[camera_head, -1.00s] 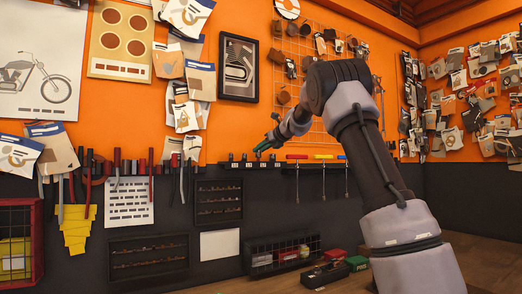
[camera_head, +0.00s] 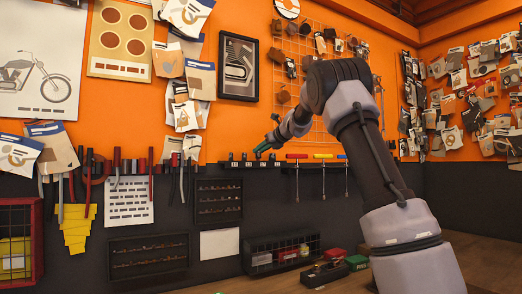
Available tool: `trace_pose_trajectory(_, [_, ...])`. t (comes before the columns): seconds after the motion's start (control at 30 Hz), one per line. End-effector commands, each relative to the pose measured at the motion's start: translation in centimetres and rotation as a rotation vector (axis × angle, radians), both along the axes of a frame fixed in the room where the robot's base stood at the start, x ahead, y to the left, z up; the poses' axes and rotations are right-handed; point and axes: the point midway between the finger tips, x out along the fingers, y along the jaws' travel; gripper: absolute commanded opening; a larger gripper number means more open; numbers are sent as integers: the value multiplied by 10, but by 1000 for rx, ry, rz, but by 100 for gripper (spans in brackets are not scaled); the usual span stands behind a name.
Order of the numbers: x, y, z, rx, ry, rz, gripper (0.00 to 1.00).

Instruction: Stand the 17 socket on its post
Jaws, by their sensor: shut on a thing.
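My gripper (camera_head: 263,149) is at the wall, just above the dark rail (camera_head: 240,163) with the row of small sockets. Its green fingertips are shut on a small dark socket, mostly hidden by the fingers and too small to read its size mark. Several small dark sockets (camera_head: 233,156) stand along the rail to the left, above small white labels. The post under my gripper is too small to make out, and I cannot tell whether the held socket touches it.
Pliers and other tools (camera_head: 117,162) hang to the left. Below are dark racks (camera_head: 218,200), a wire basket (camera_head: 283,252) and small boxes (camera_head: 335,254) on the bench.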

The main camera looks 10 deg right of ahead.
Motion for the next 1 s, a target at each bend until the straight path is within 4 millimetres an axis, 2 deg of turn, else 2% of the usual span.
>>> trace_pose_trajectory(0.77, [0, 0, -11, 0, 0, 1, 0])
trace_pose_trajectory(0.8, [0, 0, -11, 0, 0, 1, 44])
trace_pose_trajectory(0.87, [0, 0, -11, 0, 1, 1, 67])
trace_pose_trajectory(1.0, [0, 0, -11, 0, 1, 1, 67])
